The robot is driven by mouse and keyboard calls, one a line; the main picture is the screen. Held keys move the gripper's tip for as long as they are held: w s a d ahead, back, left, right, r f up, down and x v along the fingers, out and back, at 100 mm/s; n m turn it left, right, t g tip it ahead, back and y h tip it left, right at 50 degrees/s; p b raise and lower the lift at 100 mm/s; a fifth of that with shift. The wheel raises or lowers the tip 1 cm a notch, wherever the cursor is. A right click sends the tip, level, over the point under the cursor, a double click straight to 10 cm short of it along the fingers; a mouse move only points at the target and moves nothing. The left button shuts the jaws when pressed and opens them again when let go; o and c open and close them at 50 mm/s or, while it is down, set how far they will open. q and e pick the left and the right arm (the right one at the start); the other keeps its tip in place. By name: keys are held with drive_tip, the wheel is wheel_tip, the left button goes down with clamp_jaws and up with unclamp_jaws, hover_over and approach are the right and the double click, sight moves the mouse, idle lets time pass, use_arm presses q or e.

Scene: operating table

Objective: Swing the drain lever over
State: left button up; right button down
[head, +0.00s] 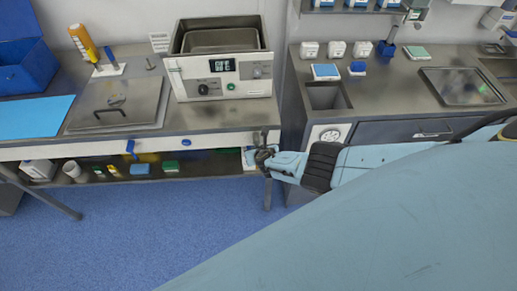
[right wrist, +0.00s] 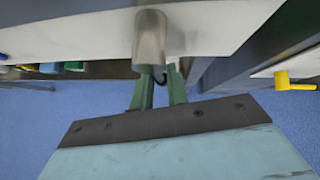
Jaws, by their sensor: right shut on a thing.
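My right arm comes in from the right in the head view. Its gripper (head: 264,156) is at the front edge of the left steel counter, below the bath unit. In the right wrist view its two green fingers (right wrist: 160,92) reach under a grey metal cylinder (right wrist: 150,38) on the white counter front. They are shut on a small dark part just below the cylinder, taken to be the drain lever; it is mostly hidden between the fingers, and its angle cannot be told. My left gripper is not in view.
The bath unit (head: 220,70) stands on the left counter (head: 200,117). A yellow handle (right wrist: 297,82) sticks out at the right in the right wrist view. The lower shelf holds several small items. The blue floor (head: 130,225) is clear.

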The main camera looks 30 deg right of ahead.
drive_tip(key=shift+s+d, duration=0.1)
drive_tip(key=c, duration=1.4)
unclamp_jaws()
drive_tip(key=shift+o, duration=0.2)
